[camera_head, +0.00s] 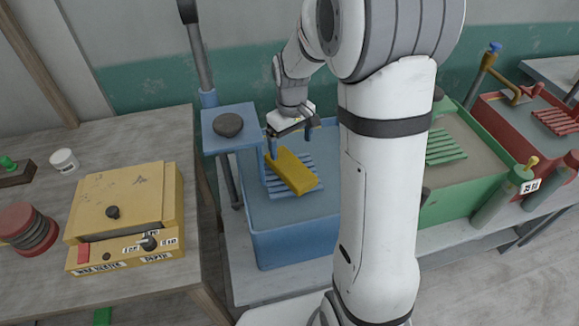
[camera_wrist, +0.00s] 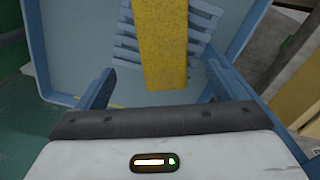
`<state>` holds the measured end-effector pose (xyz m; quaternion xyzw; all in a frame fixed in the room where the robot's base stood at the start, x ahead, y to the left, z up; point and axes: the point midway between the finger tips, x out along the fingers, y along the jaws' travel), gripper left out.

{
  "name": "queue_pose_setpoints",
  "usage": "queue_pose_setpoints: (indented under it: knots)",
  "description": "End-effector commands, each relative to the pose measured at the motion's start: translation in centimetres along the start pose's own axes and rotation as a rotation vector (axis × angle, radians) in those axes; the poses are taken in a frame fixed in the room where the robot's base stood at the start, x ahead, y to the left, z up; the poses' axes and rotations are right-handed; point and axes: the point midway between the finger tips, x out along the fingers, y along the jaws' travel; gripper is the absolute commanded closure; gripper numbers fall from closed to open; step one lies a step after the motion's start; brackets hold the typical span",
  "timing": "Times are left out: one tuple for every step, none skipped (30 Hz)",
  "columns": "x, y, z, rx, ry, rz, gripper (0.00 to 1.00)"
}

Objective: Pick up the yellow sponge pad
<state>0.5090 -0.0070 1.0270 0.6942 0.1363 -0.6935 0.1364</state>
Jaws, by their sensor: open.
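The yellow sponge pad (camera_head: 292,171) lies on a blue slatted rack (camera_head: 308,163) in the blue basin (camera_head: 295,245). My gripper (camera_head: 291,143) is above the rack, at the far end of the pad. In the wrist view the pad (camera_wrist: 160,45) runs lengthwise between the two open fingers of my gripper (camera_wrist: 158,85), with a gap on each side. The slats of the rack (camera_wrist: 127,45) show beside the pad. The gripper is open and empty. My arm hides the right part of the blue basin in the head view.
A blue stand (camera_head: 231,140) with a dark lump (camera_head: 228,124) rises at the basin's left back corner. A wax heater (camera_head: 125,215) sits on the left table. A green basin (camera_head: 455,160) and a red basin (camera_head: 525,125) stand to the right.

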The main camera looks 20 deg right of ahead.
Motion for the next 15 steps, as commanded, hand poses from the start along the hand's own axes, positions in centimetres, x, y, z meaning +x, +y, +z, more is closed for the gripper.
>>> queue_pose_setpoints:
  knots:
    - [0.5,0.0,0.0,-0.001,-0.004,-0.002,0.09]
    - [0.7,0.0,0.0,-0.001,-0.005,-0.002,0.09]
    - [1.2,0.0,0.1,-0.001,-0.004,-0.002,0.09]
    - [1.5,0.0,0.1,-0.001,-0.005,-0.002,0.09]
    - [1.9,-0.1,0.1,-0.001,-0.006,-0.002,0.09]
    - [2.3,-0.1,0.1,-0.001,-0.004,-0.002,0.09]
    - [2.6,-0.1,0.1,-0.001,-0.004,-0.002,0.09]
    - [2.9,-0.1,0.2,-0.001,-0.005,-0.002,0.09]
    - [3.3,-0.2,0.2,-0.001,-0.005,-0.002,0.09]
    - [3.8,-0.3,0.3,-0.001,-0.007,-0.003,0.09]
    - [4.2,-0.4,0.3,-0.001,-0.006,-0.003,0.09]
    - [4.8,-0.4,0.4,0.000,-0.007,-0.003,0.09]
    - [5.3,-0.5,0.5,0.000,-0.007,-0.003,0.09]
    - [5.8,-0.5,0.5,0.001,-0.006,-0.003,0.09]
    - [6.4,-0.5,0.5,0.001,-0.006,-0.003,0.09]
